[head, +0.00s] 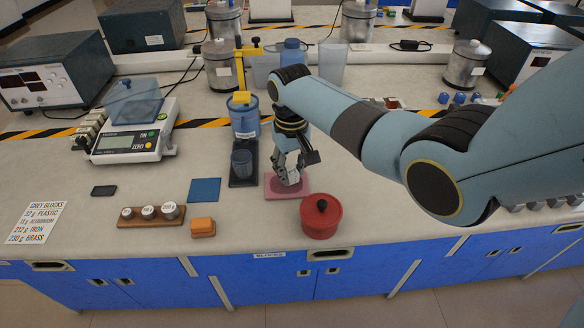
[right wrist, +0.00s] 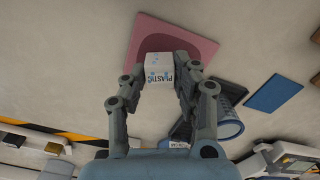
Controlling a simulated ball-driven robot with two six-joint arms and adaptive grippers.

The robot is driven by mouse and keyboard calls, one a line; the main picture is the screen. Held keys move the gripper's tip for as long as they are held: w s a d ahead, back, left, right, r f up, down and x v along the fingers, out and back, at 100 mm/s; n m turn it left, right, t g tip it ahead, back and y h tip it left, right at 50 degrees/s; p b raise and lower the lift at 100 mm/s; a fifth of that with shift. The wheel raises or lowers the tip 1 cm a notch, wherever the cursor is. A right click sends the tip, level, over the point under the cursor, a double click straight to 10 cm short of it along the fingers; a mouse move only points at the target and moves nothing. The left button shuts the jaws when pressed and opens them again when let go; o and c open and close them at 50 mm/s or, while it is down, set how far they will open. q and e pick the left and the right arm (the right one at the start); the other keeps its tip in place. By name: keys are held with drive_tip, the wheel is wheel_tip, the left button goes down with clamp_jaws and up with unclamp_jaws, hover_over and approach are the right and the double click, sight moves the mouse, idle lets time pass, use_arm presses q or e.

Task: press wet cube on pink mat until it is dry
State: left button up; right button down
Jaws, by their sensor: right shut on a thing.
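My right gripper (head: 289,178) is over the pink mat (head: 271,193) and shut on a small pale grey cube. In the right wrist view the cube (right wrist: 159,73) sits between the two fingertips (right wrist: 160,78), marked "PLASTIC", with blue drop-like spots on its face. The pink mat (right wrist: 206,47) there has a darker patch beside the cube. In the head view the fingers partly hide the cube, and I cannot tell whether it touches the mat. My left gripper is not in view.
A red lidded pot (head: 321,218) stands close to the mat's front right. A blue mat (head: 205,190), an orange block (head: 203,226), a wooden weight holder (head: 151,215) and a scale (head: 131,140) are to the left. A dark tray (head: 243,180) with a blue cup (head: 241,164) is just left.

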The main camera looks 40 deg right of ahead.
drive_tip(key=shift+f+b, duration=0.35)
drive_tip(key=shift+f, duration=0.35)
idle(0.6)
drive_tip(key=shift+s+f, duration=0.1)
idle(1.2)
drive_tip(key=shift+p, duration=0.35)
drive_tip(key=shift+s+d+r+p, duration=0.1)
drive_tip(key=shift+d+r+p, duration=0.2)
drive_tip(key=shift+r+p, duration=0.55)
drive_tip(key=shift+f, duration=0.1)
wheel_tip(320, 180, up, 5)
drive_tip(key=p, duration=0.5)
